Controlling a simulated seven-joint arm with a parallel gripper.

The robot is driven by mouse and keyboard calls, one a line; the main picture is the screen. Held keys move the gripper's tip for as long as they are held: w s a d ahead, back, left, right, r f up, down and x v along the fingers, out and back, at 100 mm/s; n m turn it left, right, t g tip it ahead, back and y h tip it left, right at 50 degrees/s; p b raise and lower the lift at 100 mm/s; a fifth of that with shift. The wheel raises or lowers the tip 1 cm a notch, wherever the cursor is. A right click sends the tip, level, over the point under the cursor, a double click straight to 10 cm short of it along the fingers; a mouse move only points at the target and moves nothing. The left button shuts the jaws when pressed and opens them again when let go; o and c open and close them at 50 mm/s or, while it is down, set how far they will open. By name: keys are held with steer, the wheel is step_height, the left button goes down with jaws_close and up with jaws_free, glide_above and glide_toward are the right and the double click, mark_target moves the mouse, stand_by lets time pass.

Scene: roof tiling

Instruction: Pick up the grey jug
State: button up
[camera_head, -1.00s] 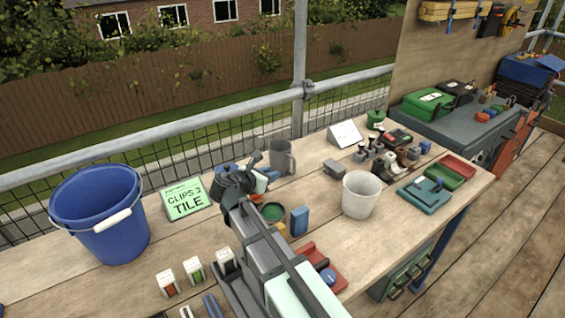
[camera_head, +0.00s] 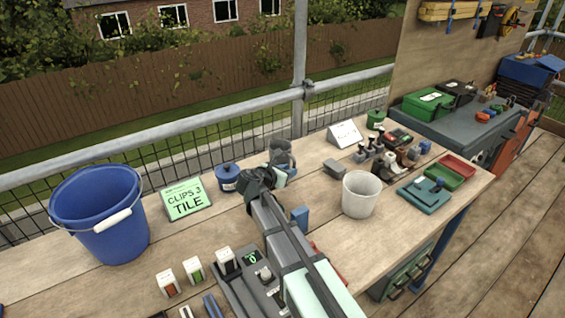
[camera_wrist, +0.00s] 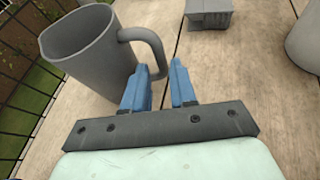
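The grey jug (camera_head: 281,150) stands upright on the wooden bench near the rail. My arm's end partly hides its lower part in the head view. In the wrist view the jug (camera_wrist: 92,55) is at the upper left, with its handle (camera_wrist: 150,42) curving to the right. My gripper (camera_wrist: 159,67) is open, its two blue fingers apart. The handle's outer, lower part lies at the gap between the fingertips; whether they touch it I cannot tell. In the head view my gripper (camera_head: 277,172) is right in front of the jug.
A blue lidded pot (camera_head: 228,177) and a green sign (camera_head: 186,198) stand left of the jug. A white bucket (camera_head: 360,194) and a grey block (camera_head: 334,168) are to the right. A large blue bucket (camera_head: 100,215) is at the far left. The rail (camera_head: 200,140) runs behind.

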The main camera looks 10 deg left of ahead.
steer(key=x, duration=0.4)
steer(key=shift+d+f, duration=0.1)
steer(key=shift+f, duration=0.05)
jaws_close()
